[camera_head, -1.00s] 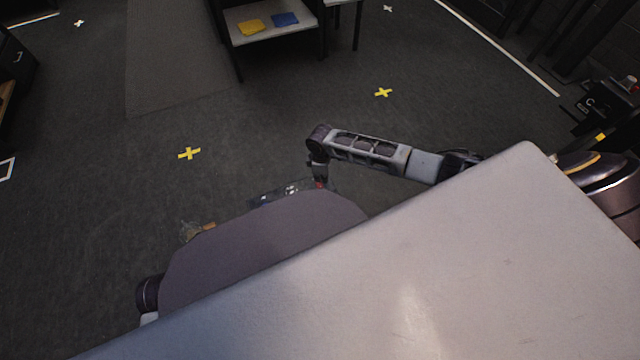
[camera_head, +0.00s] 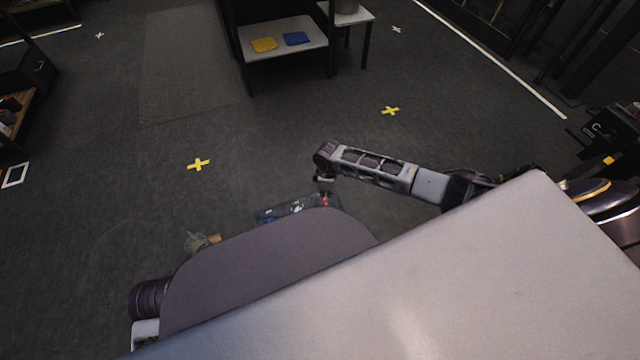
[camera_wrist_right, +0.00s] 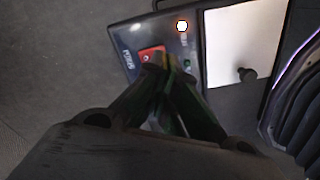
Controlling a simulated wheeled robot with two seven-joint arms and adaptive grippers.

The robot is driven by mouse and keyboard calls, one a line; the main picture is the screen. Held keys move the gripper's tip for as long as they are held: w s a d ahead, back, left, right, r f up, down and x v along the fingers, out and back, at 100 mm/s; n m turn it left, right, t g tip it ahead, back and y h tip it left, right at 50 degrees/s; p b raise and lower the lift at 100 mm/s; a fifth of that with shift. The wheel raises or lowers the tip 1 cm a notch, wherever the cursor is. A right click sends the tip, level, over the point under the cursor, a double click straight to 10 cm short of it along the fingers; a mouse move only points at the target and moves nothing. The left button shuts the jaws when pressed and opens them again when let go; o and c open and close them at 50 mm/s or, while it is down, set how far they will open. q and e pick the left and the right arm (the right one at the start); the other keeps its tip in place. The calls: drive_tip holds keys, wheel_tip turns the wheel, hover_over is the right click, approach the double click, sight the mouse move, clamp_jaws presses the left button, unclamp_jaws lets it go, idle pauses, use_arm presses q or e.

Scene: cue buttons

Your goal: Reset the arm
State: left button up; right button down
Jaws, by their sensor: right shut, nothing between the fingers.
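My right arm (camera_head: 375,168) reaches in from the right in the head view, its wrist bent down. My right gripper (camera_wrist_right: 168,72) is shut and empty in the right wrist view. Its fingertips are over a dark panel (camera_wrist_right: 135,35), close to a red square button (camera_wrist_right: 152,54); I cannot tell if they touch. A white lit round spot (camera_wrist_right: 182,26) and a small green spot (camera_wrist_right: 187,63) are on the panel. In the head view, the panel (camera_head: 290,209) is partly hidden behind my body. I cannot make out my left gripper.
A low table (camera_head: 285,27) at the top holds a yellow square (camera_head: 264,45) and a blue square (camera_head: 296,39). Yellow crosses (camera_head: 198,164) (camera_head: 390,110) mark open dark floor. Shelving (camera_head: 15,110) stands at the left edge. A small grey-and-orange thing (camera_head: 205,241) is unclear.

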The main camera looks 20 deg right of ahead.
drive_tip(key=shift+m, duration=0.4)
